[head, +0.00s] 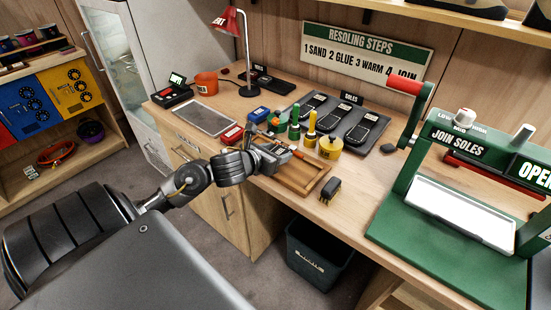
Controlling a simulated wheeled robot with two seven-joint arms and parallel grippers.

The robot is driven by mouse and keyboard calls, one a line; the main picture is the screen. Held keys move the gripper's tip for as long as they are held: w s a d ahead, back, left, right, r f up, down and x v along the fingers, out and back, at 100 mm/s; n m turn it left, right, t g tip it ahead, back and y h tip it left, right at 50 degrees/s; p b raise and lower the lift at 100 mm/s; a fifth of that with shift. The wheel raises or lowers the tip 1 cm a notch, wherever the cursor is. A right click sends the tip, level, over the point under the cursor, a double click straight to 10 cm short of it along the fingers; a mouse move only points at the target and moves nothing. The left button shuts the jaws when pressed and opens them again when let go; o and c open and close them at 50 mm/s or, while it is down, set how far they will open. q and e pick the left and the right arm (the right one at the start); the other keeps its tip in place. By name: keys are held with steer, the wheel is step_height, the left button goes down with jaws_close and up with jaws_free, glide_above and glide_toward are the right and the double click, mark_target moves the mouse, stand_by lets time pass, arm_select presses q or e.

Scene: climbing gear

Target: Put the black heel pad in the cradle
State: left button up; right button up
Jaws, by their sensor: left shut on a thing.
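My left gripper (272,158) is over the wooden tray (312,188) near the front edge of the bench. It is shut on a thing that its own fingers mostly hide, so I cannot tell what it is. A small dark rounded piece (388,148) lies on the bench left of the green press; it may be the black heel pad, but it is too small to be sure. I cannot make out for certain which thing is the cradle. The green press (420,235) stands at the right with a white pad (459,212) on its base. My right gripper is out of view.
Black soles lie in a dark tray (338,118) behind the gripper. Green and yellow bottles (310,127) and a yellow pot (330,147) stand close beside it. A brush (330,190) is right of the wooden tray. A dark bin (318,258) is below.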

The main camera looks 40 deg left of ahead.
arm_select(q)
step_height(320, 180, down, 2)
steer(key=shift+f, duration=0.1)
steer(key=shift+f, duration=0.2)
steer(key=o, duration=1)
steer(key=shift+r, duration=0.1)
